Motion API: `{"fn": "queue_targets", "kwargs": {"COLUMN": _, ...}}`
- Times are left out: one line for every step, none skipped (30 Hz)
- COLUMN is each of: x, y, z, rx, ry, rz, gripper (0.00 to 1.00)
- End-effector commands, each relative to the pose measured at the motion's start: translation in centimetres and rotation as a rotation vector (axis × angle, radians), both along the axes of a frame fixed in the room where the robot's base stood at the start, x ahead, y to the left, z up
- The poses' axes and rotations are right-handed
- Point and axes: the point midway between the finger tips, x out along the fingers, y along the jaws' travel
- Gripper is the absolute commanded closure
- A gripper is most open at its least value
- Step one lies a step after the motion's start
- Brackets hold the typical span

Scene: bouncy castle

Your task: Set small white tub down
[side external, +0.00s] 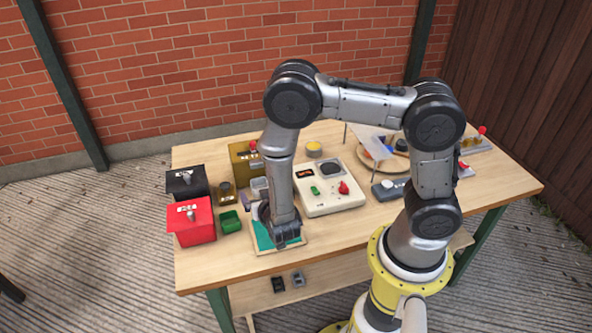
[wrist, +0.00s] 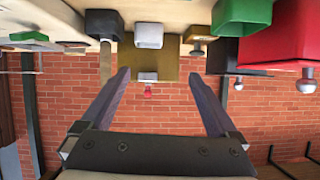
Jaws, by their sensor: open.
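The small white tub (wrist: 148,36) shows in the wrist view just beyond my fingertips, between their lines and apart from them. That view is upside down, with the table along its top. In the side view a pale grey-white tub (side external: 260,184) stands on the table just left of my forearm, partly hidden by it. My gripper (wrist: 159,76) is open, with nothing between its fingers. It is low over the front of the table and points level toward the brick wall. In the side view my arm hides the fingers.
An olive-yellow box (side external: 240,163) stands behind the tub. A green tub (side external: 230,222), a red box (side external: 191,222) and a black box (side external: 187,184) are to the left. A teal-topped mat (side external: 262,236) lies under my wrist. A white console (side external: 330,190) is to the right.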

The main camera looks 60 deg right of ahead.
Motion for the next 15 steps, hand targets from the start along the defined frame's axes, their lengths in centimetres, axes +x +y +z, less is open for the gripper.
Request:
{"fn": "queue_targets", "kwargs": {"x": 1.2, "y": 0.9, "z": 1.3, "rx": 0.063, "ry": -0.005, "rz": 0.022, "gripper": 0.05}}
{"fn": "queue_targets", "kwargs": {"x": 1.9, "y": 1.5, "z": 2.1, "rx": 0.105, "ry": -0.002, "rz": 0.044, "gripper": 0.05}}
{"fn": "queue_targets", "kwargs": {"x": 2.8, "y": 2.6, "z": 3.3, "rx": 0.167, "ry": 0.007, "rz": 0.079, "gripper": 0.05}}
{"fn": "queue_targets", "kwargs": {"x": 3.3, "y": 3.3, "z": 4.4, "rx": 0.211, "ry": 0.014, "rz": 0.11, "gripper": 0.05}}
{"fn": "queue_targets", "kwargs": {"x": 3.8, "y": 4.2, "z": 5.6, "rx": 0.256, "ry": 0.022, "rz": 0.145, "gripper": 0.05}}
{"fn": "queue_targets", "kwargs": {"x": 4.2, "y": 5.3, "z": 7.4, "rx": 0.307, "ry": 0.035, "rz": 0.197, "gripper": 0.05}}
{"fn": "queue_targets", "kwargs": {"x": 4.3, "y": 6.0, "z": 8.7, "rx": 0.341, "ry": 0.047, "rz": 0.236, "gripper": 0.05}}
{"fn": "queue_targets", "kwargs": {"x": 4.3, "y": 6.7, "z": 10.1, "rx": 0.37, "ry": 0.059, "rz": 0.277, "gripper": 0.05}}
{"fn": "queue_targets", "kwargs": {"x": 4.0, "y": 7.6, "z": 11.9, "rx": 0.402, "ry": 0.078, "rz": 0.331, "gripper": 0.05}}
{"fn": "queue_targets", "kwargs": {"x": 3.7, "y": 8.2, "z": 13.3, "rx": 0.421, "ry": 0.092, "rz": 0.373, "gripper": 0.05}}
{"fn": "queue_targets", "kwargs": {"x": 3.2, "y": 8.6, "z": 14.7, "rx": 0.437, "ry": 0.107, "rz": 0.412, "gripper": 0.05}}
{"fn": "queue_targets", "kwargs": {"x": 2.2, "y": 9.2, "z": 16.5, "rx": 0.451, "ry": 0.13, "rz": 0.466, "gripper": 0.05}}
{"fn": "queue_targets", "kwargs": {"x": 1.4, "y": 9.5, "z": 17.8, "rx": 0.456, "ry": 0.149, "rz": 0.505, "gripper": 0.05}}
{"fn": "queue_targets", "kwargs": {"x": 0.4, "y": 9.7, "z": 19.0, "rx": 0.459, "ry": 0.169, "rz": 0.542, "gripper": 0.05}}
{"fn": "queue_targets", "kwargs": {"x": -1.1, "y": 9.9, "z": 20.5, "rx": 0.456, "ry": 0.198, "rz": 0.589, "gripper": 0.05}}
